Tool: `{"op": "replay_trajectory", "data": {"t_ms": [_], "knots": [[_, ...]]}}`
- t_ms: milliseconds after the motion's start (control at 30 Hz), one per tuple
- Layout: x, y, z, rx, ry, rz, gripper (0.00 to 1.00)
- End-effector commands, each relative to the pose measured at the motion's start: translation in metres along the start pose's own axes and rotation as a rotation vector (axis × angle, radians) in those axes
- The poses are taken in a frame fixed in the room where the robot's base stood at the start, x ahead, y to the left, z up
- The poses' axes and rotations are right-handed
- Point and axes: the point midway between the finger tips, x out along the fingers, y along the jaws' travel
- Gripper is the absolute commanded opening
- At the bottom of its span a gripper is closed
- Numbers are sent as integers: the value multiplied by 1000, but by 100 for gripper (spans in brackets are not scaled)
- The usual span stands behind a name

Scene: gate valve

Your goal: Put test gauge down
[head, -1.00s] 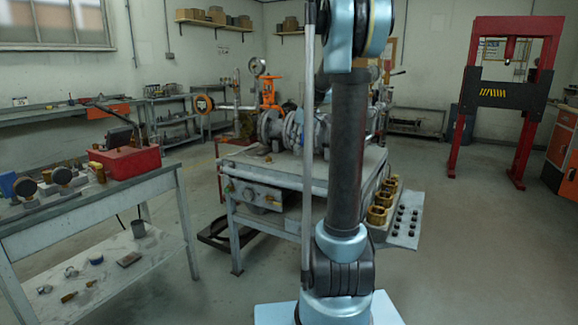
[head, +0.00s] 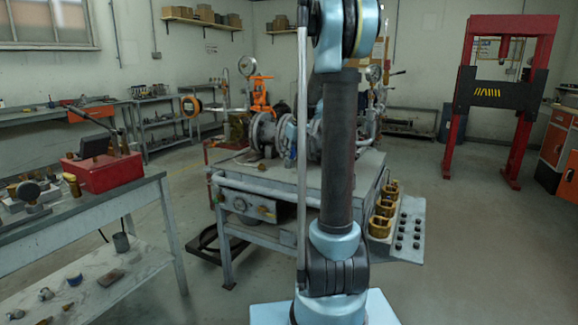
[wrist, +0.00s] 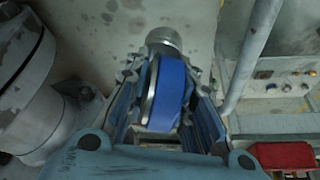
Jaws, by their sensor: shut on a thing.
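In the wrist view, my gripper (wrist: 168,80) is shut on a round, blue-sided test gauge (wrist: 172,92), seen edge-on between the two fingers. A grey round metal end (wrist: 164,38) shows just beyond the gauge; I cannot tell whether it belongs to it. The gauge's face is not readable. In the head view, my arm hides most of the gripper, and I cannot make out the held gauge clearly.
A red toolbox (head: 103,170) sits on the left bench. A large grey flange (wrist: 30,90) is close at left in the wrist view. Floor at right is open.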

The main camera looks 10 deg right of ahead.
Motion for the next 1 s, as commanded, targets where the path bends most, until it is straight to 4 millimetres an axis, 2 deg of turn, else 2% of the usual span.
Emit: {"op": "replay_trajectory", "data": {"t_ms": [300,700,733,800,1000], "knots": [[34,2,14,2,0,1,0],[38,3,17,3,0,1,0],[38,3,17,3,0,1,30],[38,3,17,3,0,1,43],[38,3,17,3,0,1,43]]}}
